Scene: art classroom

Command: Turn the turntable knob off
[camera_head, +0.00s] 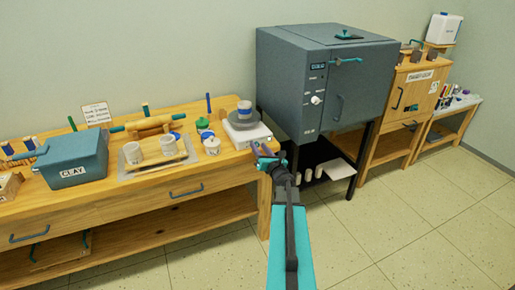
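The turntable (256,137) is a low white unit with a round grey plate on top, at the right end of the wooden workbench. A small grey pot with a blue band (244,110) stands on the plate. My gripper (267,152) is at the turntable's front right corner, close to the bench edge. The knob is too small to make out clearly, and my gripper may hide it. I cannot tell whether my gripper touches the turntable, or whether its fingers are apart.
A dark grey kiln (335,85) on a black stand is just right of the bench. Jars, a tray (127,172) with cups and a clay box (75,158) fill the bench to the left. A wooden cabinet (408,95) stands beyond the kiln. The tiled floor in front is clear.

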